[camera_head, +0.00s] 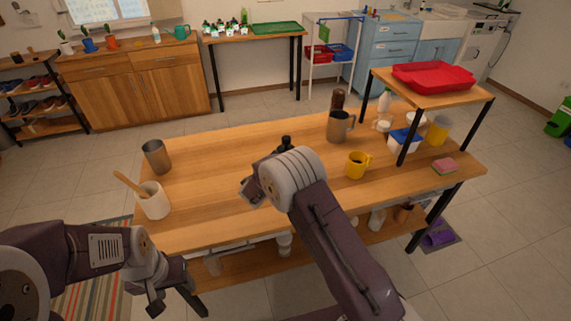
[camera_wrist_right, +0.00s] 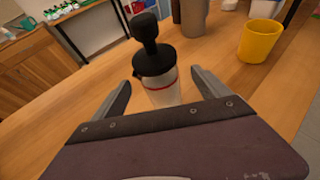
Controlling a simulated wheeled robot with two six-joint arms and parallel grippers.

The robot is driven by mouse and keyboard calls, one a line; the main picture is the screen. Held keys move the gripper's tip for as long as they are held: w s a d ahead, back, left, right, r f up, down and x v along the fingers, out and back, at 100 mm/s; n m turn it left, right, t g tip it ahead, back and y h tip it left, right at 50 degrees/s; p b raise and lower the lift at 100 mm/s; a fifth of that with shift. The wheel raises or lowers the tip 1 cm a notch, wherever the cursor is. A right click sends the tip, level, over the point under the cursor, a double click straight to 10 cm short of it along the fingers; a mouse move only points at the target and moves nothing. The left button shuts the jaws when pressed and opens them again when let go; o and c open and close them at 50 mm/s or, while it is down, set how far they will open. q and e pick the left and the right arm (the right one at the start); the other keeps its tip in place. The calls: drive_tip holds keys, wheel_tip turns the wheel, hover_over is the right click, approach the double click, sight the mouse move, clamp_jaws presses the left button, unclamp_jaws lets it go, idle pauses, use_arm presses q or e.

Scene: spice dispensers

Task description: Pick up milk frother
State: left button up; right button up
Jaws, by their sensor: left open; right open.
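The milk frother is a clear container with a red ring, a black lid and a black knob (camera_wrist_right: 154,62). It stands upright on the wooden table, centred ahead in the right wrist view. In the head view only its black top (camera_head: 286,143) shows behind my right arm. My right gripper (camera_wrist_right: 160,80) is open, with one finger on each side of the frother's lower body in the picture; I cannot tell whether they touch it. In the head view my right arm mostly hides this gripper. My left gripper (camera_head: 178,299) is open and empty, low in front of the table's left end.
A yellow mug (camera_head: 357,165) and a metal pitcher (camera_head: 338,128) stand right of the frother. A metal cup (camera_head: 156,156) and a white crock (camera_head: 153,201) with a wooden utensil stand at the left end. A raised shelf (camera_head: 437,95) bears a red tray (camera_head: 433,75).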

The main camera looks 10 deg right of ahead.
sight(287, 149)
drive_tip(key=x, duration=0.5)
drive_tip(key=shift+w+f, duration=0.1)
drive_tip(key=shift+f, duration=0.1)
drive_tip(key=shift+a+r, duration=0.1)
drive_tip(key=shift+a, duration=0.05)
drive_tip(key=shift+c, duration=1.3)
drive_tip(key=c, duration=1.6)
drive_tip(key=shift+o, duration=0.2)
drive_tip(key=shift+r, duration=0.1)
drive_tip(key=shift+r, duration=0.85)
drive_tip(key=r, duration=0.2)
drive_tip(key=shift+s+d+r, duration=0.25)
drive_tip(key=shift+s+r, duration=0.05)
drive_tip(key=s+d+r+b, duration=0.1)
drive_tip(key=s+d+r, duration=0.5)
drive_tip(key=s+d, duration=0.1)
drive_tip(key=shift+s+d+r, duration=0.25)
drive_tip(key=shift+s, duration=0.3)
